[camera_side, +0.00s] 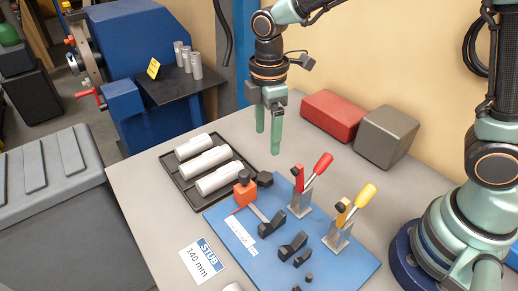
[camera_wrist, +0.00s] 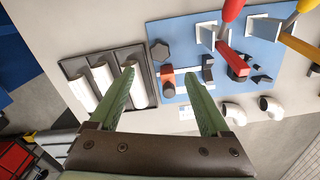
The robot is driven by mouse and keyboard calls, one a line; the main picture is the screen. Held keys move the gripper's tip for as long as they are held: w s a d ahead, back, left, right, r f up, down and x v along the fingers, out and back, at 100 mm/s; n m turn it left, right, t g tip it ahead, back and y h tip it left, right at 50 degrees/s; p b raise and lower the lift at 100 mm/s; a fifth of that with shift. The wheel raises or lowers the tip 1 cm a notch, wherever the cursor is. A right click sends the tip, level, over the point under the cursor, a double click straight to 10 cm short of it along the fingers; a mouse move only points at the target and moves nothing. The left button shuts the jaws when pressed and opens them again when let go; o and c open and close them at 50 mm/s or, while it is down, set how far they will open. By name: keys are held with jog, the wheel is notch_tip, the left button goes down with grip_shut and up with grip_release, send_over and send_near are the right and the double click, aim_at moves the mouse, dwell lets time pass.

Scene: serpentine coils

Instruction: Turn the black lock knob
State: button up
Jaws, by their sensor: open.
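The black lock knob (camera_side: 265,179) is a dark faceted knob at the far left corner of the blue board (camera_side: 343,270), next to an orange block (camera_side: 244,190). In the wrist view the knob (camera_wrist: 160,50) shows between and just beyond my fingertips, with the orange-red block (camera_wrist: 168,90) below it. My gripper (camera_side: 268,141) is open and empty, pointing down above the table, higher than the knob and apart from it. In the wrist view its two green fingers (camera_wrist: 159,73) are spread wide. The knob is unobstructed in both views.
A black tray (camera_side: 177,182) with three white cylinders lies left of the board. Red-handled (camera_side: 322,163) and yellow-handled (camera_side: 365,195) clamps stand upright on the board. A red box (camera_side: 333,115) and a grey box (camera_side: 387,137) sit by the wall. A stub label (camera_side: 202,261) lies in front.

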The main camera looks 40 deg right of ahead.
aim_at(266, 176)
notch_tip(266, 176, down, 12)
dwell(0.5)
grip_shut()
